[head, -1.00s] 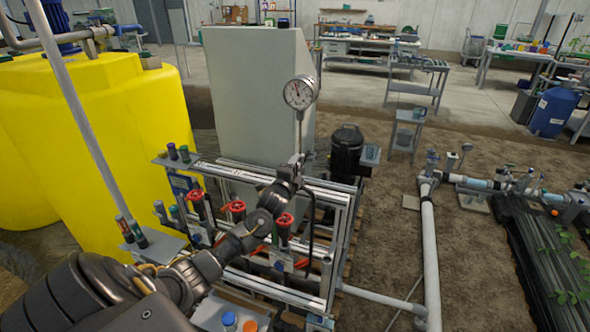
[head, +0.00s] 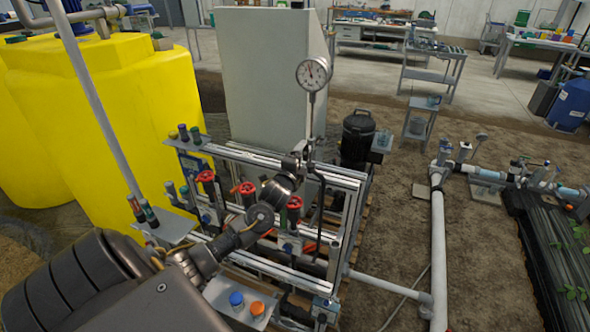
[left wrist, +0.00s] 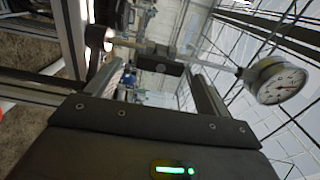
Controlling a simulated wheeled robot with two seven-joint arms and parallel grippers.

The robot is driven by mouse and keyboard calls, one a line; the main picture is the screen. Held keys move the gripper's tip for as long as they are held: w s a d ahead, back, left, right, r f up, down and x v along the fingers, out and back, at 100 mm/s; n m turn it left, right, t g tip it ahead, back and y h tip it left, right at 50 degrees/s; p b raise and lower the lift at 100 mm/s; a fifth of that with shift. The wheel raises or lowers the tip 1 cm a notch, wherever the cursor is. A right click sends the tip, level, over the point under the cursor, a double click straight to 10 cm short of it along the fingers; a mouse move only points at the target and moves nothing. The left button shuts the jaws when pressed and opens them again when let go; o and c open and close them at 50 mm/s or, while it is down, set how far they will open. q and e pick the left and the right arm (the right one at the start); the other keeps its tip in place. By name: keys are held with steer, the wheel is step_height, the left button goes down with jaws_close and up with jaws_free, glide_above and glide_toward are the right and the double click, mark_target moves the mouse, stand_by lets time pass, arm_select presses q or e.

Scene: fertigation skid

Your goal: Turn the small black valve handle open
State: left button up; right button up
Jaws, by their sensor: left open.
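A small black valve handle (left wrist: 158,61) shows as a dark block on the thin metal gauge line in the left wrist view. My left gripper (left wrist: 150,70) is open, with one finger on each side of the handle in that view. I cannot tell whether either finger touches it. In the head view my left gripper (head: 291,168) is at the foot of the gauge stem, above the skid's top rails, and its arm and wrist largely hide the handle. The round white pressure gauge (head: 312,73) stands upright above; it also shows in the left wrist view (left wrist: 277,82). My right gripper is out of view.
Red valve handles (head: 246,188) sit on the aluminium skid frame (head: 335,173) close to my arm. A grey cabinet (head: 262,75) stands behind, a yellow tank (head: 110,110) at left. A black pump (head: 357,138) is right of the frame. Bare soil (head: 395,225) lies further right.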

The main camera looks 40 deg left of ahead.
arm_select(q)
steer(key=b+v, duration=0.1)
steer(key=v, duration=0.5)
steer(key=shift+s, duration=0.25)
steer(key=shift+d, duration=0.1)
